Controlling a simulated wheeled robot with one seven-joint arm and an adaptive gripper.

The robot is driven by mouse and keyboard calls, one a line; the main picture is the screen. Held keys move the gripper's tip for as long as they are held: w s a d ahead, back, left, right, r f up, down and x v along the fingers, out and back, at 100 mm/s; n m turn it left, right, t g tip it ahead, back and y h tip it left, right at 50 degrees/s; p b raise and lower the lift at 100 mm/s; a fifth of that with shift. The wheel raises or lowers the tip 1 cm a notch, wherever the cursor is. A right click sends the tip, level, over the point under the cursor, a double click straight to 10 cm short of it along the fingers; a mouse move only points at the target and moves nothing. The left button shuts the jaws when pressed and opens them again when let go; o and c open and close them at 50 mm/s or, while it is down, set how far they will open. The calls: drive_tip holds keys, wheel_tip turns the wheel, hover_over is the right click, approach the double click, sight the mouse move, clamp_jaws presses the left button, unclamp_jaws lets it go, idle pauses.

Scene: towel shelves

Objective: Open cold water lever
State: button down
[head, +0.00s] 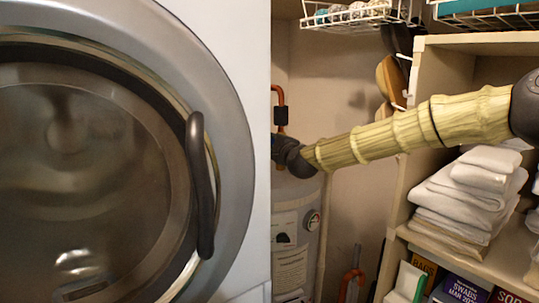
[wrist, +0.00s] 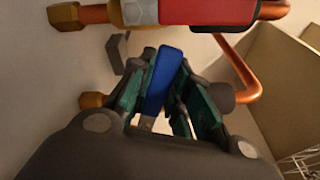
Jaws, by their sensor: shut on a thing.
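The blue lever (wrist: 163,80), which looks like the cold water lever, stands tilted between the jaws in the wrist view. My gripper (wrist: 160,94) is shut on it, with a teal-padded finger on each side. The lever's lower end is partly hidden by the fingers. In the head view, my arm reaches left toward the copper pipe (head: 280,92) above the grey water heater. The fingers and the blue lever are hidden there behind the washer's edge and my wrist.
A red and white part (wrist: 200,10) on copper pipework is close above the gripper. The washer door (head: 90,160) with its dark handle (head: 200,185) fills the left of the head view. The water heater (head: 297,230) is below my wrist. Shelves with white towels (head: 470,190) stand right.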

drive_tip(key=m+b, duration=0.1)
drive_tip(key=d+r+m+b, duration=0.1)
drive_tip(key=m+b, duration=0.2)
drive_tip(key=shift+w+d+r+m+b, duration=0.2)
drive_tip(key=shift+w+m+b, duration=0.1)
drive_tip(key=shift+b, duration=0.1)
drive_tip(key=shift+w+d+r+m+b, duration=0.15)
drive_tip(key=shift+d+r+m+b, duration=0.25)
drive_tip(key=shift+m+b, duration=0.5)
drive_tip(key=shift+w+d+r+m+b, duration=0.1)
drive_tip(key=shift+d+r+m+b, duration=0.25)
drive_tip(key=shift+m+b, duration=0.55)
drive_tip(key=shift+a+r, duration=0.1)
drive_tip(key=shift+r, duration=0.05)
drive_tip(key=c, duration=1.4)
unclamp_jaws()
drive_tip(key=shift+o, duration=0.4)
drive_tip(key=shift+r, duration=0.1)
drive_tip(key=shift+r+p, duration=0.15)
drive_tip(key=shift+p, duration=0.25)
